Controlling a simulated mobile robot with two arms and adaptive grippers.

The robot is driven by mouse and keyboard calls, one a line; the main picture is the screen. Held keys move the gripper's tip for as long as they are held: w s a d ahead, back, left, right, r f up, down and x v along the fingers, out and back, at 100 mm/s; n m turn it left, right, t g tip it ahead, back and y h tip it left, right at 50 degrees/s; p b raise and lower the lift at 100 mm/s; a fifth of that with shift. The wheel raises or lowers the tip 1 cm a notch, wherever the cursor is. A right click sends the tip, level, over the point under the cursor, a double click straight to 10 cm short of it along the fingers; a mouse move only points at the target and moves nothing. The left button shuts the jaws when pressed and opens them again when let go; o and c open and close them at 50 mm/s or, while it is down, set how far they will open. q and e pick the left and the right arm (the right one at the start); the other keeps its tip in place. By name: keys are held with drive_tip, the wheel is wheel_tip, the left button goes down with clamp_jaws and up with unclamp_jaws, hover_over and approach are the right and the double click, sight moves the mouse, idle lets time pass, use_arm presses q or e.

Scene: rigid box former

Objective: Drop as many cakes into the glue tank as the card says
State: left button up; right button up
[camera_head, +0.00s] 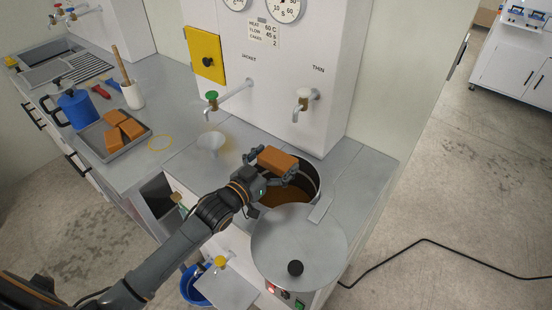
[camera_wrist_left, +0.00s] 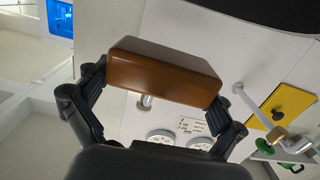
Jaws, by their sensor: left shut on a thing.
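My left gripper (camera_head: 275,168) is shut on a brown block-shaped cake (camera_head: 278,160) and holds it above the round open mouth of the glue tank (camera_head: 318,184). Brown glue shows inside the tank below the gripper. In the left wrist view the cake (camera_wrist_left: 165,72) sits between the two fingers of the left gripper (camera_wrist_left: 155,90). Three more cakes (camera_head: 131,128) lie in a grey tray (camera_head: 143,142) on the counter at the left. The card (camera_head: 263,31) on the white panel seems to read heat 60 C, flow 45 S, cakes 2. My right gripper is not seen.
The tank's round lid (camera_head: 285,240) with a black knob lies in front of the opening. Taps marked jacket (camera_head: 211,98) and thin (camera_head: 304,100) stick out behind. A funnel (camera_head: 211,142), a blue pot (camera_head: 77,110) and a white cup (camera_head: 133,95) stand on the counter.

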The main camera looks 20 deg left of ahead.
use_arm(q)
drive_tip(key=shift+f, duration=0.5)
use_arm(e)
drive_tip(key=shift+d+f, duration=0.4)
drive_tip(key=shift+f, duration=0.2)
use_arm(q)
drive_tip(key=o, duration=1)
drive_tip(key=shift+c, duration=0.2)
drive_tip(key=shift+o, duration=0.2)
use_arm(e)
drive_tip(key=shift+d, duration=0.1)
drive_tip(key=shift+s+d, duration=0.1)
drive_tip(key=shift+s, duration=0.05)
use_arm(q)
drive_tip(key=v, duration=1.2)
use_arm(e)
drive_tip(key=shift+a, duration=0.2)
